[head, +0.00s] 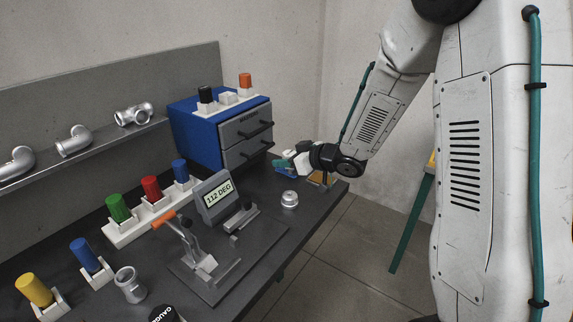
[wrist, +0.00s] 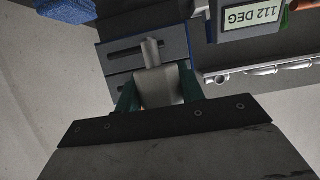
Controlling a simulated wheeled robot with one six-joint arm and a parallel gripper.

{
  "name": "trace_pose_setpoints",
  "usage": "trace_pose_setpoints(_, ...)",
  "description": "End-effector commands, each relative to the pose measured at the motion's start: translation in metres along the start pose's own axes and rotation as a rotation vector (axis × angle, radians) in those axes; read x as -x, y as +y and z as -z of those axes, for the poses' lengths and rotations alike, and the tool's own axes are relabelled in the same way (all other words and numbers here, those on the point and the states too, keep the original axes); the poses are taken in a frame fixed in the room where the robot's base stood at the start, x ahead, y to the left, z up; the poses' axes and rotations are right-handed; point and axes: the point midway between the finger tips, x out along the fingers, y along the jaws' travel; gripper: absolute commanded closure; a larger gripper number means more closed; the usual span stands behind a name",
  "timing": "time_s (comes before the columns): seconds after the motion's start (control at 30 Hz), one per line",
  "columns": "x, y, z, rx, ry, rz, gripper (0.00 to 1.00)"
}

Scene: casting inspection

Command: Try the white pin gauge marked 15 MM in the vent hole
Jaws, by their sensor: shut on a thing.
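My gripper (head: 287,162) is at the far right end of the dark bench, beside the blue drawer cabinet. In the wrist view its green fingers (wrist: 160,88) are shut on the white pin gauge (wrist: 161,86). The gauge's narrower pin (wrist: 151,52) points toward the top of that picture. The gauge is partly visible in the head view (head: 301,164); its 15 MM mark cannot be read. A small silver casting (head: 289,199) stands on the bench just below the gripper in the picture. I cannot make out a vent hole.
The blue cabinet (head: 190,133) carries a white rack with black (head: 205,94) and orange (head: 245,81) gauges. Left stand green, red, blue and yellow pieces, a 112 DEG display (head: 219,197), an orange-handled clamp (head: 190,240) and another casting (head: 130,285). Castings sit on a wall shelf.

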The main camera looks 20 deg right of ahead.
Motion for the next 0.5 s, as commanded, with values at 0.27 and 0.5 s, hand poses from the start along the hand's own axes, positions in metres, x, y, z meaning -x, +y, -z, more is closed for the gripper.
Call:
trace_pose_setpoints(0.27, 0.009, 0.000, 0.022, 0.003, 0.002, 0.000, 0.85)
trace_pose_setpoints(0.5, 0.016, 0.000, 0.039, 0.003, 0.001, -0.001, 0.85)
